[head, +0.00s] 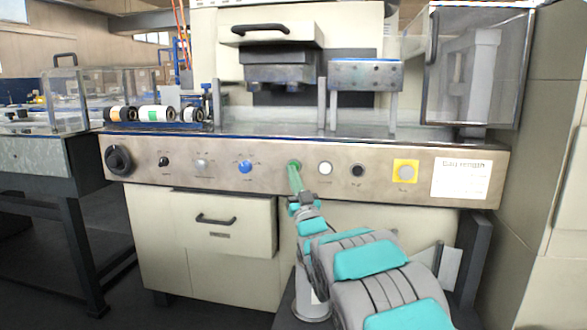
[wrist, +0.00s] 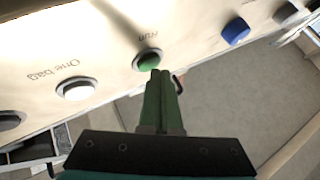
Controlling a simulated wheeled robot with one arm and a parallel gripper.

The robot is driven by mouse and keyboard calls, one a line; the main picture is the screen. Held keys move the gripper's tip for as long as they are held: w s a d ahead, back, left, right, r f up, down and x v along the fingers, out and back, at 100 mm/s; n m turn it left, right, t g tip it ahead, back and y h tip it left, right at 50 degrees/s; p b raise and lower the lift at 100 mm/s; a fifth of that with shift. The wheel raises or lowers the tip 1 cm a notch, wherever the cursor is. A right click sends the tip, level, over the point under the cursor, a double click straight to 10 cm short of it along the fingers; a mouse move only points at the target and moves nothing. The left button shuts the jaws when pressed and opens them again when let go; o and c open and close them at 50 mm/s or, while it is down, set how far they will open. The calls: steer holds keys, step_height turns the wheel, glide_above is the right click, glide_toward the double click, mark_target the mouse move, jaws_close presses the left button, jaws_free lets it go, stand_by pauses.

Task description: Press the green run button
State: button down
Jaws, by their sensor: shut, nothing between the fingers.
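The green run button (wrist: 148,61) sits in a pale ring on the machine's front panel in the wrist view, with the word "Run" beside it. In the head view the green button (head: 294,163) shows just above my fingertips. My gripper (wrist: 160,76) is shut and empty, its green fingers pointing at the panel. The fingertips lie right at the lower edge of the button in the wrist view; I cannot tell whether they touch it. My gripper also shows in the head view (head: 293,172), in front of the panel.
A drawer handle (head: 216,219) juts out below the panel. Rolls (head: 157,113) stand on the ledge above.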

steer(key=shift+w+d, duration=0.1)
steer(key=shift+w, duration=0.3)
stand_by(0.4)
steer(key=shift+s, duration=0.1)
steer(key=shift+s+a, duration=0.2)
steer(key=shift+s, duration=0.5)
steer(key=shift+s+b, duration=0.15)
steer(key=shift+b, duration=0.15)
steer(key=s, duration=0.2)
steer(key=s+a+b, duration=0.1)
steer(key=s, duration=0.1)
steer(key=shift+s+a, duration=0.15)
steer(key=shift+s, duration=0.15)
steer(key=shift+f, duration=0.1)
stand_by(0.5)
